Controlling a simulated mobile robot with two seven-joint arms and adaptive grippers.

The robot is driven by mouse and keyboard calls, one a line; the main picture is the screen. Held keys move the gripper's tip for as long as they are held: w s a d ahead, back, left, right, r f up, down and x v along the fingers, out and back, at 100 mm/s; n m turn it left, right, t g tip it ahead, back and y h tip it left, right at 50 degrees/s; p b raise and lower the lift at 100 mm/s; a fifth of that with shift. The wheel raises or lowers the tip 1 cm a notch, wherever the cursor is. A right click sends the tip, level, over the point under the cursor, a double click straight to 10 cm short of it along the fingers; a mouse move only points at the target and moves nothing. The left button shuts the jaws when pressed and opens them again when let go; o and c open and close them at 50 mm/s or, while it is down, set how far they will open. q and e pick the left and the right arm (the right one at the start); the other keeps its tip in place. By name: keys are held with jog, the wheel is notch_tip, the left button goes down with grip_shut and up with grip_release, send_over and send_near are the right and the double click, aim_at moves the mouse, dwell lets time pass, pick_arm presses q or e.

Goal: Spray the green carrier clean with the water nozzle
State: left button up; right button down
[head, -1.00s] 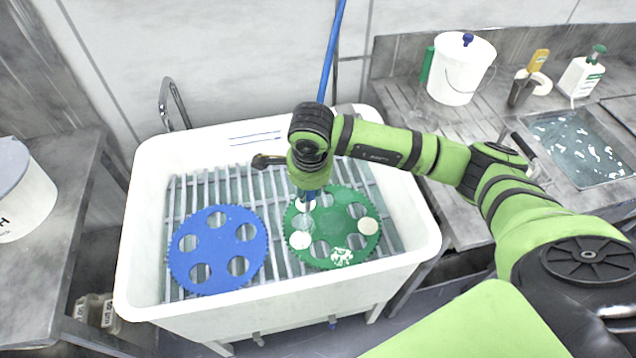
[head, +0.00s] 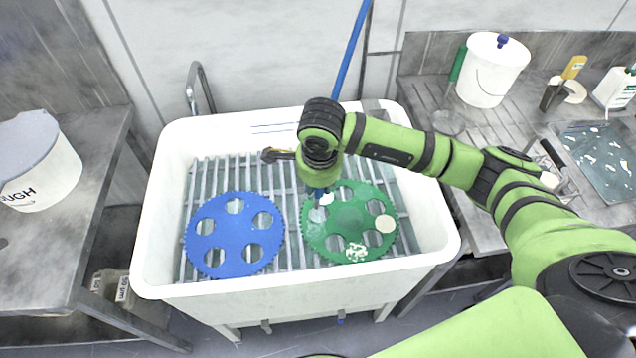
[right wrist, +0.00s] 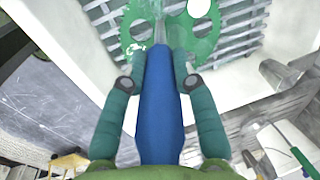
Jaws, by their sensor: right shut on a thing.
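The green carrier (head: 347,214), a toothed disc with round holes, lies flat on the slats in the white sink. A cream round patch (head: 386,223) sits at its right and a white speckled patch (head: 357,252) near its front edge. My right gripper (head: 319,184) is over its back left part, pointing down. In the right wrist view its teal fingers are shut on the blue water nozzle (right wrist: 162,112), which points at the green carrier (right wrist: 140,18). Pale spray shows below the nozzle tip. My left gripper is out of view.
A blue carrier (head: 236,258) lies beside the green one in the sink (head: 290,287). A tap (head: 198,88) stands behind. A blue hose (head: 352,48) runs upward. A white bucket (head: 487,75) stands on the right bench, another (head: 45,170) on the left.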

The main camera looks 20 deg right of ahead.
jog(key=shift+s+d, duration=0.1)
jog(key=s+d+b, duration=0.2)
jog(key=s+d, duration=0.5)
jog(key=s, duration=0.2)
jog(key=shift+d, duration=0.35)
dwell(0.6)
dwell(0.7)
jog(key=w+d+b, duration=0.4)
jog(key=d+b, duration=0.1)
jog(key=d, duration=0.6)
jog(key=shift+w+d+b, duration=0.2)
jog(key=shift+w+b, duration=0.1)
jog(key=shift+b, duration=0.05)
dwell(0.3)
dwell(0.7)
